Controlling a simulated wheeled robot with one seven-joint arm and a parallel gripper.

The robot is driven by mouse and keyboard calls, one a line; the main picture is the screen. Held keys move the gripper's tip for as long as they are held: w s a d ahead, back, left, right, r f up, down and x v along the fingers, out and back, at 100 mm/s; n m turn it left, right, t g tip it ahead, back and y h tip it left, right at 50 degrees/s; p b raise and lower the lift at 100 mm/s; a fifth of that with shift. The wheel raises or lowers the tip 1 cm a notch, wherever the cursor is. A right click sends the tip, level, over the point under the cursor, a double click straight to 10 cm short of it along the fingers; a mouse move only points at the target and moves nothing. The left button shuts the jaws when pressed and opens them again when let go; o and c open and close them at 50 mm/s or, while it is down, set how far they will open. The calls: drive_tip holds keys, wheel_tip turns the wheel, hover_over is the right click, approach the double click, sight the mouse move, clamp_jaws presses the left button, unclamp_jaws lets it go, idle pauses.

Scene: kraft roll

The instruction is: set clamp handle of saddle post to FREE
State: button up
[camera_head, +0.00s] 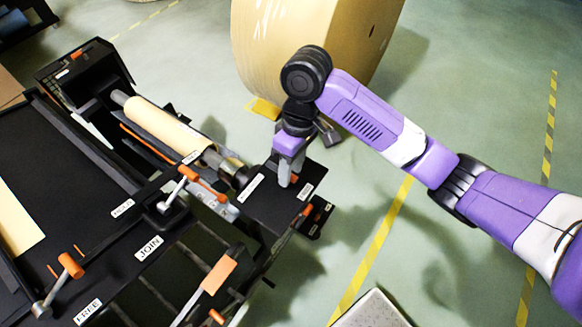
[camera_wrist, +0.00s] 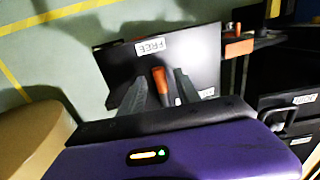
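The saddle post's black top plate (camera_head: 272,207) stands at the end of the roll shaft, with a white label at each side. In the wrist view the plate (camera_wrist: 190,50) shows a FREE label (camera_wrist: 152,46) near its far edge and a partly hidden label (camera_wrist: 207,92) nearer me. The orange clamp handle (camera_wrist: 162,82) stands between my fingers, and a bit of its orange (camera_head: 294,179) shows in the head view. My gripper (camera_head: 288,172) is pointed down over the plate. In the wrist view its fingers (camera_wrist: 160,85) are apart on either side of the handle; contact cannot be told.
A large kraft roll (camera_head: 290,50) stands behind my gripper. The shaft with a tan core (camera_head: 165,125) lies to the left. Other orange-tipped levers (camera_head: 70,265) and (camera_head: 218,275) stand on the machine at left and front. Open floor lies to the right.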

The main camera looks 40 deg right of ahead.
drive_tip(key=shift+r, duration=0.1)
wheel_tip(320, 180, up, 8)
drive_tip(key=d, duration=0.1)
drive_tip(key=shift+w+d+f, duration=0.2)
drive_tip(key=shift+w+f, duration=0.05)
idle(0.7)
